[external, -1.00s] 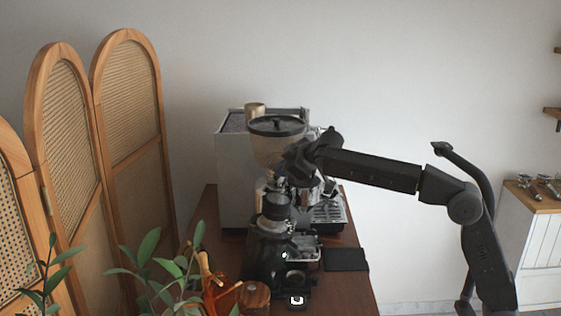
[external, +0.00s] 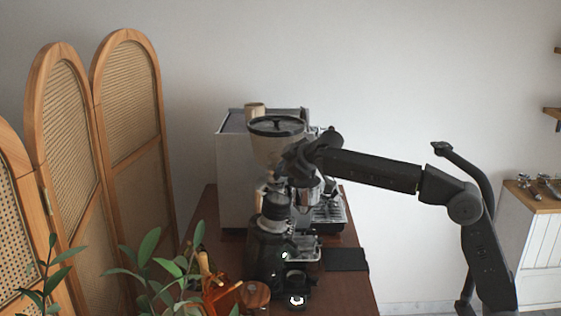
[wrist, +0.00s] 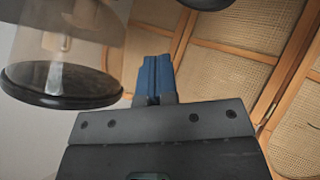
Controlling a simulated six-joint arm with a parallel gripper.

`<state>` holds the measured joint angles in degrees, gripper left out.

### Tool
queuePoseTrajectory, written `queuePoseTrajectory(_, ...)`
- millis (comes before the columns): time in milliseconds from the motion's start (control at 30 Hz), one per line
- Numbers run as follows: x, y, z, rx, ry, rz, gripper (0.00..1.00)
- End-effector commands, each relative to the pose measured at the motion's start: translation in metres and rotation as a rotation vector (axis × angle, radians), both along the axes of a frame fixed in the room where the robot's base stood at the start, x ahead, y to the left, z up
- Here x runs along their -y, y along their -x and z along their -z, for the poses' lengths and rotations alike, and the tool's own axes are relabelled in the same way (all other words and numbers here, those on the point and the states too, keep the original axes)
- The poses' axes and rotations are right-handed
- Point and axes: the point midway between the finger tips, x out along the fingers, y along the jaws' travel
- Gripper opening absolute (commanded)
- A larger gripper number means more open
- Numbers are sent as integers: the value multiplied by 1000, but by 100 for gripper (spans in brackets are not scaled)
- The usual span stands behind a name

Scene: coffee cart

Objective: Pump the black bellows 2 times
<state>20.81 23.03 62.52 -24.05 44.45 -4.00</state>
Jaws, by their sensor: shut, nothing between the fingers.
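The black bellows (external: 275,208) sits on top of the black grinder (external: 266,250) in the external view, upright. My gripper (external: 268,188) points down from the wrist, with its tips close above the bellows' top as seen there. Whether they touch it I cannot tell. In the wrist view, the blue fingers of my gripper (wrist: 155,75) are together with nothing between them. A dark rounded edge (wrist: 206,3) shows at the top of the wrist view; I cannot tell whether it is the bellows.
A clear hopper with a black lid (external: 276,126) stands just behind my wrist; a hopper with a dark rim (wrist: 60,85) fills the wrist view's left. An espresso machine (external: 232,165) is behind. A folding screen (external: 125,110) and plant (external: 150,265) are left. A black mat (external: 346,260) lies right.

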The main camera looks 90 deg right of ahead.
Motion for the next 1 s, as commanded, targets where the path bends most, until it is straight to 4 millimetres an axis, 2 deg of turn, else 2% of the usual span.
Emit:
queuePoseTrajectory(200,0,0,-2,1,1,0,0)
queuePoseTrajectory(433,1,6,-31,3,1,2,0)
queuePoseTrajectory(533,0,8,-37,1,0,0,0)
queuePoseTrajectory(833,0,8,-37,0,-1,-1,0)
queuePoseTrajectory(1000,0,6,-30,-3,1,0,0)
